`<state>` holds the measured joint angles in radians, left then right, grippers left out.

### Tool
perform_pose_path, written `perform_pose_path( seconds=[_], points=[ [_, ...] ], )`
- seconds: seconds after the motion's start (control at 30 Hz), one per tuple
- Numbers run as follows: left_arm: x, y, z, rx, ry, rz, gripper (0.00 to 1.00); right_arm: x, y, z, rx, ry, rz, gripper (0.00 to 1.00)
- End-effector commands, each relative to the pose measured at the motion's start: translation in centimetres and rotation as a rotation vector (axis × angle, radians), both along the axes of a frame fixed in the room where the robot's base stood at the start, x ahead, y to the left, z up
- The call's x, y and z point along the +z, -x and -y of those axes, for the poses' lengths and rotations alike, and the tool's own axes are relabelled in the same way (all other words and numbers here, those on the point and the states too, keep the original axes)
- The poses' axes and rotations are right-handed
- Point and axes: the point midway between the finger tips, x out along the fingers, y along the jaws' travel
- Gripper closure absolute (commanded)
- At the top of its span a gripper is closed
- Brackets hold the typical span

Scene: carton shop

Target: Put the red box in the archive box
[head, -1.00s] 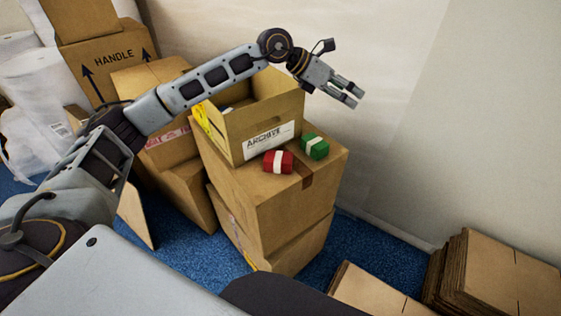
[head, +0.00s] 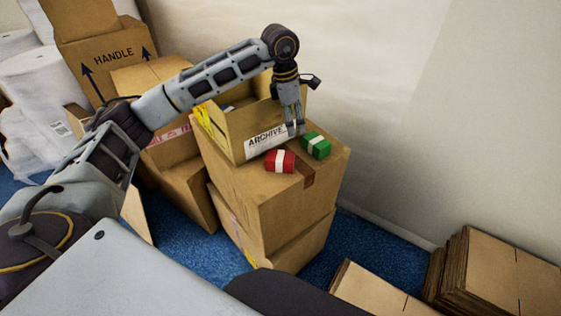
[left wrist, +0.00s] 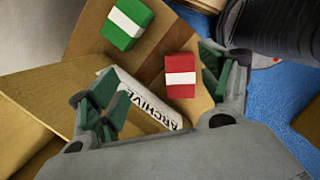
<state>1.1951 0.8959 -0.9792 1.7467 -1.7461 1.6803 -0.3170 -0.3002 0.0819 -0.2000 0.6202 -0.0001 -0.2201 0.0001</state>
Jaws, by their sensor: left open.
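The red box (head: 280,160), with a white band, lies on top of the stacked carton in front of the archive box. It also shows in the left wrist view (left wrist: 180,84), between and beyond the fingers. The archive box (head: 232,128) is an open-topped carton with an "ARCHIVE" label; its label side shows in the left wrist view (left wrist: 160,112). My left gripper (head: 296,130) points down, open and empty, above the carton top near the label's right end; its fingers also show in the left wrist view (left wrist: 162,84). My right gripper is in neither view.
A green box (head: 316,145) with a white band lies right of the red box on the same carton (head: 270,200). Flat cardboard stacks (head: 500,275) lie at the lower right. A wall stands behind. Other cartons (head: 110,60) and white rolls (head: 35,90) are at the left.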

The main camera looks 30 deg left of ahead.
Motion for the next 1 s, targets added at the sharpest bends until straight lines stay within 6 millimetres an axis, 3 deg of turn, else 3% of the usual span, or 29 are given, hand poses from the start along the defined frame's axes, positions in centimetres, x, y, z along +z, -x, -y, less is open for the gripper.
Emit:
perform_pose_path(
  seconds=[0.33, 1.0],
  points=[
    [-0.5, 3.3, -3.4, -0.139, -0.166, -0.138, 0.21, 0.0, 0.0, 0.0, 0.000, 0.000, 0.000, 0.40],
    [-1.2, 3.3, -3.4, -0.185, -0.167, -0.134, 0.21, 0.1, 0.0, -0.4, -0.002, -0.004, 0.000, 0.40]
  ],
)
